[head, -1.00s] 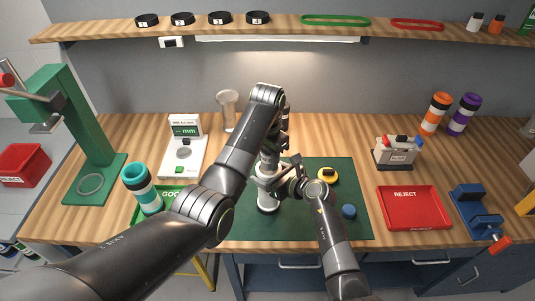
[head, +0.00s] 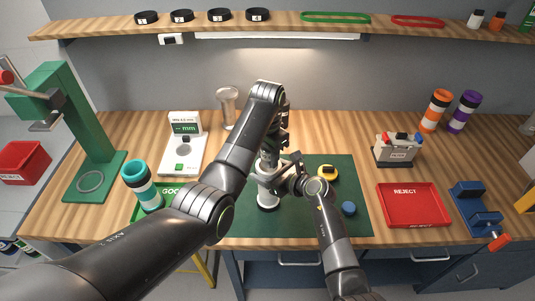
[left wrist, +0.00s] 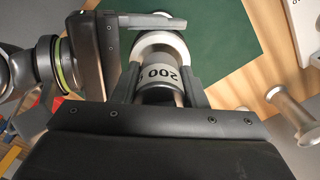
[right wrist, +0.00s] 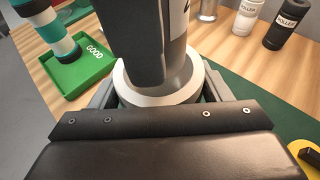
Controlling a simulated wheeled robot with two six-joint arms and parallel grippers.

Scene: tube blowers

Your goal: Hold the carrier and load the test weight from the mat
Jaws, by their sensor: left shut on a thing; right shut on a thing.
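The test weight, a grey metal cylinder with a white "200" label (left wrist: 162,74), is between the fingers of my left gripper (left wrist: 163,97). In the left wrist view its far end lines up with the white ring of the carrier (left wrist: 165,48). My right gripper (right wrist: 160,100) is shut on the carrier, whose white ring (right wrist: 133,97) sits between its fingers. In the right wrist view the left gripper's dark finger and the weight rise over the ring's opening. How deep the weight sits is hidden. In the head view the carrier (head: 267,203) is over the mat.
The green mat (head: 340,225) bears a yellow object (head: 327,173) and a blue piece (head: 348,209). The red reject tray (head: 412,210) is right. A banded teal tube (head: 141,184) stands at the green tray. A gauge (head: 181,150) and clear cup (head: 228,108) stand behind.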

